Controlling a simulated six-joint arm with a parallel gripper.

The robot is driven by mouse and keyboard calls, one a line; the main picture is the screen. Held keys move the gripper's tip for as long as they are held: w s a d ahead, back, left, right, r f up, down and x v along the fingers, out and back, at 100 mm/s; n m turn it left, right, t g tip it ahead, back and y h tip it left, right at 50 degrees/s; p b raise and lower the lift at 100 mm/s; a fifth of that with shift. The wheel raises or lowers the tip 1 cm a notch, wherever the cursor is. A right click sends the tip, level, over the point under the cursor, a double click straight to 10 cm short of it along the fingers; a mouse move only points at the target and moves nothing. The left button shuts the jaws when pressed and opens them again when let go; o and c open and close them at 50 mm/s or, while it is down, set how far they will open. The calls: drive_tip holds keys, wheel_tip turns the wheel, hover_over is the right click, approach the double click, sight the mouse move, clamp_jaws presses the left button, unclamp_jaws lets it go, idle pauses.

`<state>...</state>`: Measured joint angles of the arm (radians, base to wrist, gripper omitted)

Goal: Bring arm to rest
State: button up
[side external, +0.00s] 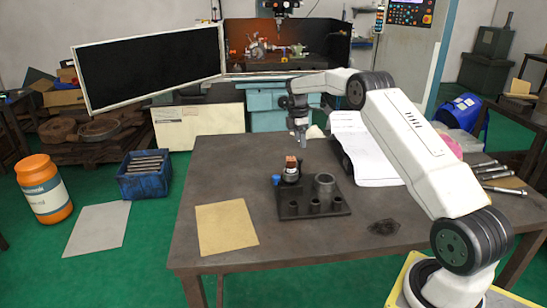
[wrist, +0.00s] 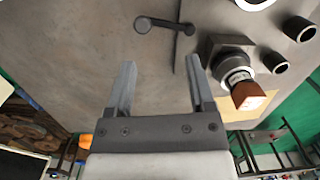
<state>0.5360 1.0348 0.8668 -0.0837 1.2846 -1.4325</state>
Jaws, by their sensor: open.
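My gripper (side external: 302,140) hangs above the work table, behind and above the dark fixture plate (side external: 338,207). In the wrist view my gripper (wrist: 161,75) shows two grey fingers spread apart with nothing between them. The chuck (side external: 291,174) stands on the fixture plate with a copper-brown block (side external: 291,160) on top. In the wrist view the chuck (wrist: 234,66) and the block (wrist: 248,96) are to the right of the fingers, apart from them. A dark crank-shaped part (wrist: 165,22) shows beyond the fingertips.
Grey cylinders (side external: 325,185) stand on the plate. A tan sheet (side external: 226,226) lies at the table's front left, and white papers (side external: 362,150) lie at the back right. Metal rods (side external: 490,172) lie at the right edge. The table's left side (side external: 215,165) is clear.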

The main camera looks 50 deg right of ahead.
drive_tip(key=s+a+m+t, duration=0.1)
drive_tip(key=s+a+m, duration=0.2)
drive_tip(key=s+a, duration=0.5)
drive_tip(key=s+a+m+t, duration=0.1)
drive_tip(key=s+a+m, duration=0.3)
drive_tip(key=s+a, duration=0.4)
drive_tip(key=s+a+m+t, duration=0.1)
drive_tip(key=s+a+m, duration=0.2)
drive_tip(key=s+a, duration=0.5)
drive_tip(key=a, duration=0.8)
drive_tip(key=shift+a+f+m+y, duration=0.15)
drive_tip(key=shift+a+m+y, duration=0.1)
drive_tip(key=shift+m+y, duration=0.05)
